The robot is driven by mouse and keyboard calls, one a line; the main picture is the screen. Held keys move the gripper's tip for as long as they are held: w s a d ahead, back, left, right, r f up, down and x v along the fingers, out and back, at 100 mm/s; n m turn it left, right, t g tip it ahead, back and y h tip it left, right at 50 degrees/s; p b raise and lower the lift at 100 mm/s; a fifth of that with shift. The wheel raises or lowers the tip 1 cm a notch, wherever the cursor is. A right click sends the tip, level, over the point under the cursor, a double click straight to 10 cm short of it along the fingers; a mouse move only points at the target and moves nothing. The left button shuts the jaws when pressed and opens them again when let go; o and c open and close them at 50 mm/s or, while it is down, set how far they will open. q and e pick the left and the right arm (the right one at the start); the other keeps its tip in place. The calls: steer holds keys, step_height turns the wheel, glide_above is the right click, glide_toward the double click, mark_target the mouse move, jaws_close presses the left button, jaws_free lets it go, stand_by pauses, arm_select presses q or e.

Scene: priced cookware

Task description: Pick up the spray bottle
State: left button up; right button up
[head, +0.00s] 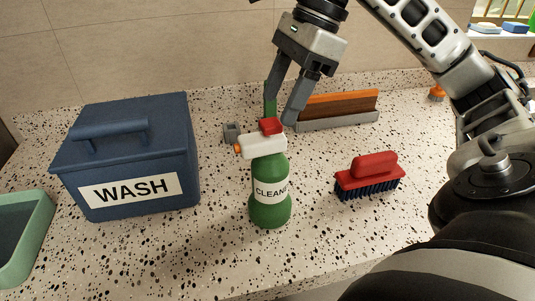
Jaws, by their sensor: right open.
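The spray bottle (269,205) stands upright on the speckled counter near the middle of the head view. It has a green body with a white label, a white spray head and a red top. My right gripper (280,115) comes down from above, pointing at the bottle's top. My left gripper is not in view.
A red brush (370,177) lies to the right. A wooden-and-grey item (338,110) lies behind. The counter in front of the bottle is clear.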

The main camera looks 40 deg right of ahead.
mark_target(266, 138)
steer(key=x, duration=0.3)
steer(key=shift+x, duration=2.55)
steer(key=shift+d, duration=0.2)
jaws_close()
